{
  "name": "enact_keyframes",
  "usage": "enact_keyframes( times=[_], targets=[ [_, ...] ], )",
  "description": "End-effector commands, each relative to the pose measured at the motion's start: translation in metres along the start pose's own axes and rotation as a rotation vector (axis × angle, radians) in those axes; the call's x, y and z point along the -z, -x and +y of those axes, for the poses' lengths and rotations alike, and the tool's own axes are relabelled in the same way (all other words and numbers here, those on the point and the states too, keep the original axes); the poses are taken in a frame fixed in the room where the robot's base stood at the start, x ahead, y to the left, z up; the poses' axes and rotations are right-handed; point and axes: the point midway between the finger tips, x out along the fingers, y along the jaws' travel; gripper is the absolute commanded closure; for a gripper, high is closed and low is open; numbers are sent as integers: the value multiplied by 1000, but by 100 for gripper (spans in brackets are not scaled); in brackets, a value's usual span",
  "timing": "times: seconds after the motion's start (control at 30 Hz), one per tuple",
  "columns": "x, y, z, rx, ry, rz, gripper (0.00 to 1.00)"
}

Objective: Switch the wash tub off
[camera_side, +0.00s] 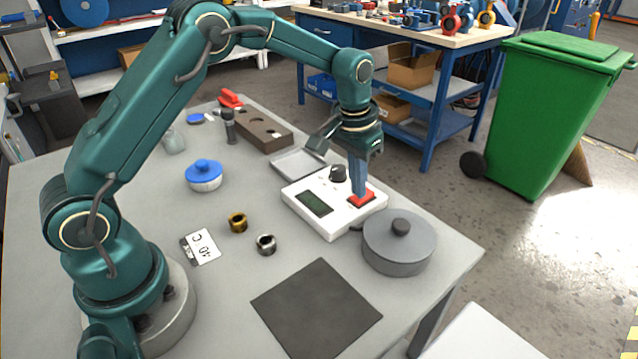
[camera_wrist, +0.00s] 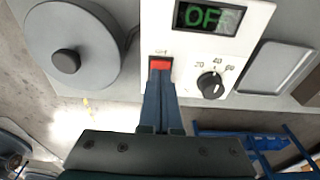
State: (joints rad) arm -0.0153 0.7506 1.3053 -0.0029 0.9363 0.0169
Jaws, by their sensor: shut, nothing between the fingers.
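The wash tub (camera_side: 399,244) is a round grey vessel with a lid and dark knob; it also shows in the wrist view (camera_wrist: 97,62). Beside it is its white control box (camera_side: 335,222), with a red switch (camera_side: 367,197), a black dial and a display. In the wrist view the display (camera_wrist: 208,17) shows green letters that seem to read OFF. My gripper (camera_side: 361,192) points down, shut and empty, its tips at the red switch. In the wrist view the tips (camera_wrist: 160,82) cover the near part of the switch (camera_wrist: 160,63); I cannot tell whether they press it.
A shallow metal tray (camera_side: 298,163) lies behind the box. A dark mat (camera_side: 316,308), two small rings, a 40 C card (camera_side: 201,246) and a blue-lidded jar (camera_side: 204,175) lie on the grey table. A green bin (camera_side: 555,110) stands on the floor beyond.

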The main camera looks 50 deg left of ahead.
Motion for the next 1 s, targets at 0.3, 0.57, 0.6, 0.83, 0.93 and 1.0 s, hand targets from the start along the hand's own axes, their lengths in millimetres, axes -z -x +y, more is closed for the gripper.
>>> enact_keyframes(
  times=[0.3,0.57,0.6,0.83,0.93,1.0],
  targets=[
    [5,25,0,0,0,4,100],
    [7,45,0,0,0,3,100],
    [8,48,0,0,0,4,100],
    [10,63,0,0,0,2,100],
    [10,65,0,0,0,2,100],
    [10,65,0,0,0,1,100]
  ],
)
